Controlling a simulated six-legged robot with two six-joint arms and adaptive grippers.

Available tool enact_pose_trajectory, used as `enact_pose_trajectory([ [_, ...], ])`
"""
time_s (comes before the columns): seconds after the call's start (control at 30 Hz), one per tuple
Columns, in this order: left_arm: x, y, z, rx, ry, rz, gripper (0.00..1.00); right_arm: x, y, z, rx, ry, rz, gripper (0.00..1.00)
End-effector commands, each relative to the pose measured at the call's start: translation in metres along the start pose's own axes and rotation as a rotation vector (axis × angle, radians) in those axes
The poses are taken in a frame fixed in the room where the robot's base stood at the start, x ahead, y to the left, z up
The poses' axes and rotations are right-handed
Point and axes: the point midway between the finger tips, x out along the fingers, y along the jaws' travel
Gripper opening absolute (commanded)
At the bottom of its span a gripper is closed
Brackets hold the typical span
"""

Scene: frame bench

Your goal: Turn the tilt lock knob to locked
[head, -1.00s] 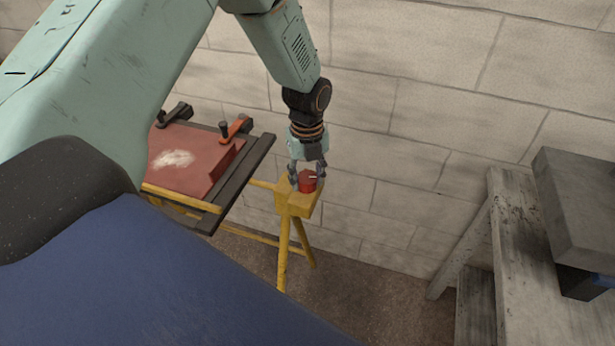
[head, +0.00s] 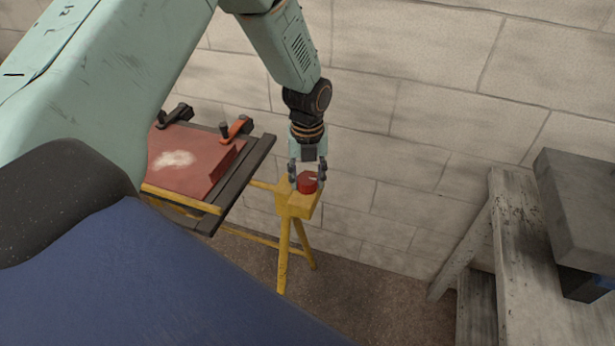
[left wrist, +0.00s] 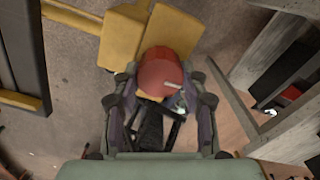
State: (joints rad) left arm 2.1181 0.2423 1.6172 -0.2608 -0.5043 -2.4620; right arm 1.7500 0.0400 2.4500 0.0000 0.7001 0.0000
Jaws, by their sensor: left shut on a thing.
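The tilt lock knob (head: 307,182) is a round red knob with a pale pointer line, on top of the yellow stand (head: 301,207). My left gripper (head: 307,177) points down from above and is shut on the knob, one finger on each side. In the left wrist view my left gripper (left wrist: 160,98) covers part of the knob's near side. I see no lock markings. My right gripper is in neither view.
A red panel (head: 190,160) with a white patch lies on the frame left of the stand, held by an orange-handled clamp (head: 237,128) and a black clamp (head: 178,112). A block wall (head: 430,110) stands close behind. A grey wooden bench (head: 535,270) is at the right.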

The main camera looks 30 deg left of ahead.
Motion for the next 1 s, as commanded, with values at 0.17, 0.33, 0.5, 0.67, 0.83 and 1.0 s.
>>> enact_pose_trajectory([
  [0.17,-0.002,-0.002,0.003,0.002,-0.008,-0.004,0.55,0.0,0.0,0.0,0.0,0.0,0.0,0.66],
  [0.33,-0.001,-0.001,0.002,0.001,-0.005,-0.002,0.66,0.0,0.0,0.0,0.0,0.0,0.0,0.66],
  [0.5,-0.001,-0.001,0.001,0.001,-0.003,-0.001,0.66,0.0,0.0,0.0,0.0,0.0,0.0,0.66],
  [0.67,-0.005,-0.001,0.001,0.001,-0.003,-0.002,0.66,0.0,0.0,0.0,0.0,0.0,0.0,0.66],
  [0.83,-0.031,-0.001,0.002,0.001,-0.007,-0.004,0.66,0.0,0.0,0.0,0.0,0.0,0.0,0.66],
  [1.0,-0.067,-0.001,0.002,0.0,-0.007,-0.005,0.66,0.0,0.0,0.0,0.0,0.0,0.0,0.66],
])
